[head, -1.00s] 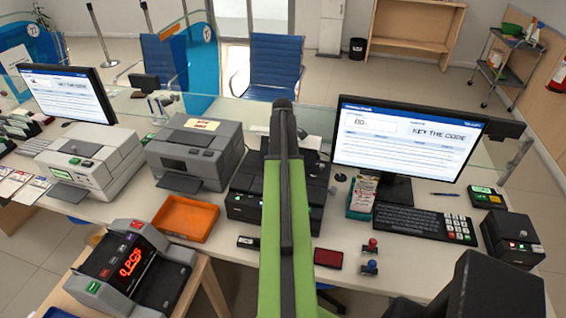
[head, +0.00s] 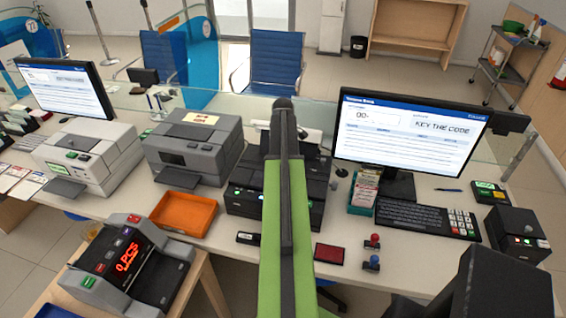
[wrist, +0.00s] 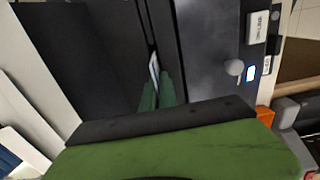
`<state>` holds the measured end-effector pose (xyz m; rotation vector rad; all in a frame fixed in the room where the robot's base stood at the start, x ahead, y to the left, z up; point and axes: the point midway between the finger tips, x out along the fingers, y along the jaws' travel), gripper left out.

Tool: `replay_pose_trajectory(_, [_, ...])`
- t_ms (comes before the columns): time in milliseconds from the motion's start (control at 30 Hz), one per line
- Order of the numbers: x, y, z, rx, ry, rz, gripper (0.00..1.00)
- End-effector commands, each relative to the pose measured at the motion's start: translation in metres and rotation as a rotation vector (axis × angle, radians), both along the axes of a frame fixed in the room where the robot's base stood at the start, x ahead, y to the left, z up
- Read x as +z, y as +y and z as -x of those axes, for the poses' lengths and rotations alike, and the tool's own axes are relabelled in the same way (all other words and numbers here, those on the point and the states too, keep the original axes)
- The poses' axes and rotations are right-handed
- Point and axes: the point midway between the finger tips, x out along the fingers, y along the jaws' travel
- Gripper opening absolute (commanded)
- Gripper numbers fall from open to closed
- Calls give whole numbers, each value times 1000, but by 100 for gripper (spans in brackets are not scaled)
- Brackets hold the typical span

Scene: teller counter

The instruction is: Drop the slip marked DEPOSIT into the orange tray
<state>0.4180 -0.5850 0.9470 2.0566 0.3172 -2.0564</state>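The orange tray (head: 184,229) sits empty on the counter, in front of the grey printer and left of my green arm. Paper slips stand in a teal holder (head: 361,208) left of the right keyboard. More slips (head: 14,178) lie at the far left. I cannot read DEPOSIT on any slip. My gripper is hidden behind my arm in the head view. In the wrist view its two green fingers (wrist: 157,86) are close together above a dark machine. A small pale thing (wrist: 154,66) shows at the fingertips; I cannot tell whether they grip it.
A black printer (head: 245,203) stands beyond my arm. A note counter (head: 132,262) is on a side table at front left. Monitors and a glass screen line the back.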

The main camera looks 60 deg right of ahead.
Motion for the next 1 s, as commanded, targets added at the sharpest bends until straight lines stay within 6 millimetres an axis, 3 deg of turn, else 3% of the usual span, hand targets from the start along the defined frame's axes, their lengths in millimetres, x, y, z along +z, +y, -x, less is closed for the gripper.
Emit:
replay_pose_trajectory(333, [4,0,0,0,0,0,0])
replay_pose_trajectory(1000, [44,0,0,-1,0,0,0])
